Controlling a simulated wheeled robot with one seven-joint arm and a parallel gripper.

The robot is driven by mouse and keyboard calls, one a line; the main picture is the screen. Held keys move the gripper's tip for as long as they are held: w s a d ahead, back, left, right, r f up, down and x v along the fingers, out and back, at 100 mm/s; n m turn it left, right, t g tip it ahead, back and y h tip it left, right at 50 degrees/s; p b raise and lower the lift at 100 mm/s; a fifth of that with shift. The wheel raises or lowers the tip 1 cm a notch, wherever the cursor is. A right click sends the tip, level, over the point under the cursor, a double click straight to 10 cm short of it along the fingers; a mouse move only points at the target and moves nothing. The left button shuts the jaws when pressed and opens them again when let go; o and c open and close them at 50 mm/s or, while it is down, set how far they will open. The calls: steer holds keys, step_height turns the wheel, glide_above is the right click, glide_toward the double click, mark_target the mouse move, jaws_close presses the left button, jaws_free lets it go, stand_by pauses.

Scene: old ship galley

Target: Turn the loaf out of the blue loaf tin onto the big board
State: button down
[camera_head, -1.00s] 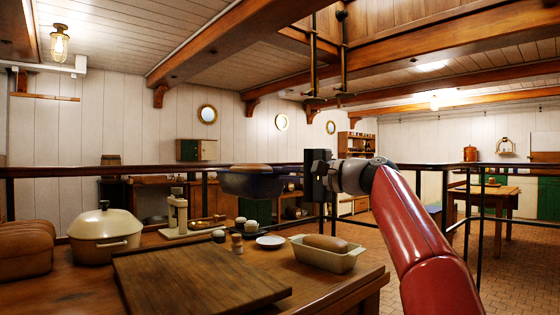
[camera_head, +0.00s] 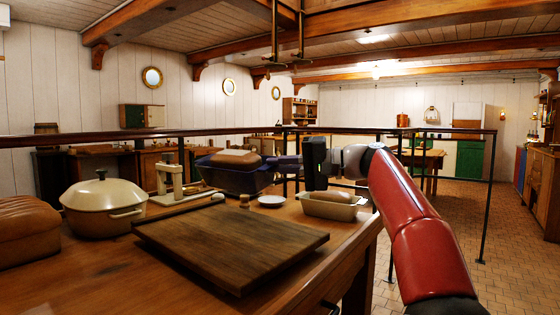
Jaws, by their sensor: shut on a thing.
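The blue loaf tin (camera_head: 232,178) is held in the air above the work table, behind the far edge of the big board. It looks roughly upright, and a brown loaf (camera_head: 237,157) shows above its rim. My gripper (camera_head: 278,162) is shut on the right end of the tin; the fingertips are small and hard to make out. The big board (camera_head: 232,245) is a bare, flat wooden slab near the front of the table. The tin is not over the middle of the board.
A cream tin (camera_head: 345,212) with another loaf (camera_head: 336,196) stands right of the board. A cream lidded pot (camera_head: 100,205) and a large brown loaf-like thing (camera_head: 25,228) are at left.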

mark_target(258, 181)
steer(key=n+h, duration=0.1)
steer(key=n, duration=0.1)
steer(key=s+a+f+n+h, duration=0.1)
steer(key=n, duration=0.1)
steer(key=s+f+n+t+h, duration=0.1)
steer(key=n, duration=0.1)
steer(key=shift+a+f, duration=0.15)
steer(key=shift+a, duration=0.05)
steer(key=n, duration=0.1)
steer(key=f+n+h, duration=0.1)
steer(key=f+n+t, duration=0.1)
steer(key=shift+s+a+f+h, duration=0.1)
steer(key=shift+s+a+h, duration=0.1)
steer(key=shift+s+h, duration=0.1)
steer(key=f+n+t+b, duration=0.1)
steer(key=n+b, duration=0.1)
steer(key=b, duration=0.2)
steer(key=f+n+t+h+b, duration=0.1)
steer(key=n+b, duration=0.1)
steer(key=b, duration=0.1)
steer(key=f+n+t+h+b, duration=0.1)
steer(key=n+b, duration=0.1)
steer(key=b, duration=0.2)
steer(key=shift+s+a+f+t+b, duration=0.2)
steer(key=shift+t+b, duration=0.1)
steer(key=shift+t, duration=0.1)
steer(key=shift+n+t+h+b, duration=0.3)
steer(key=shift+n+b, duration=0.1)
steer(key=shift+b, duration=0.1)
steer(key=shift+r, duration=0.1)
